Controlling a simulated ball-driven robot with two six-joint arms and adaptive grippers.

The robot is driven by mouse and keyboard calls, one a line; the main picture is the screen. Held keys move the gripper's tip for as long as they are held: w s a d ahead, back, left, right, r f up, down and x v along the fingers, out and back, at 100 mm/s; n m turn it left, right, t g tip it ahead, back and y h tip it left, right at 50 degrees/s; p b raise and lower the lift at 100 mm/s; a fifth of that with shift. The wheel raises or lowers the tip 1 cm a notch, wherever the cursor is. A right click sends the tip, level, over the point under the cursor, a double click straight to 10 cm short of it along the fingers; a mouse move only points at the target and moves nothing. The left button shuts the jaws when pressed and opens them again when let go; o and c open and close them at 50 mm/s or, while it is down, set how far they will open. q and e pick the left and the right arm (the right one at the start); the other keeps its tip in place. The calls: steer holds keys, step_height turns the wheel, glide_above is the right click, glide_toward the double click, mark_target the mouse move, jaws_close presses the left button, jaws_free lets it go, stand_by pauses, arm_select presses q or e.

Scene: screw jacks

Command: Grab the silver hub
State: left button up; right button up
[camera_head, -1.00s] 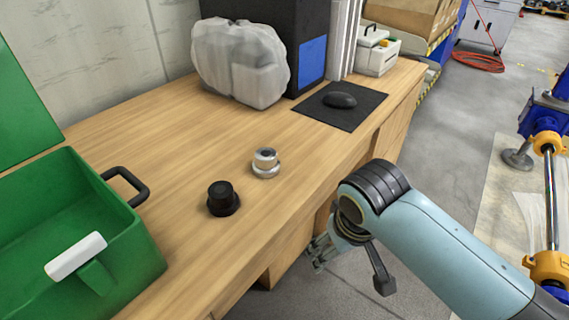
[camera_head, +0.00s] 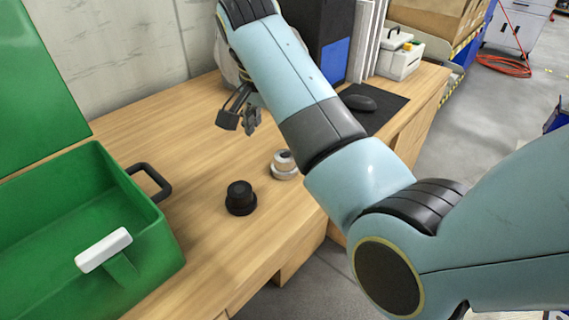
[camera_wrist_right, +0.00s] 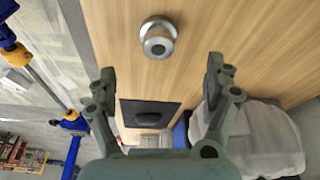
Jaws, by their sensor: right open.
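The silver hub (camera_head: 284,164) stands upright on the wooden workbench, partly covered by my right arm in the head view. It also shows in the right wrist view (camera_wrist_right: 158,38), near the top, beyond and between the fingertips. A black hub (camera_head: 240,198) stands on the bench to its left and nearer. My right gripper (camera_head: 239,110) is open and empty above the bench, behind and left of the silver hub in the head view, not touching it. Its two spread fingers show in the right wrist view (camera_wrist_right: 160,80). My left gripper is not in view.
An open green toolbox (camera_head: 160,235) with a black handle and a white piece stands at the left. A black mouse mat (camera_head: 392,106), a dark cabinet with a blue panel and a bagged grey object are at the back. Bench space around the hubs is clear.

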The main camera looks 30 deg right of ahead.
mark_target(284, 156)
steer(key=b+x, duration=0.1)
steer(key=x, duration=0.9)
steer(key=shift+d+f+b, duration=0.1)
steer(key=shift+d+b, duration=0.05)
steer(key=shift+b, duration=0.25)
steer(key=shift+c, duration=0.2)
jaws_close()
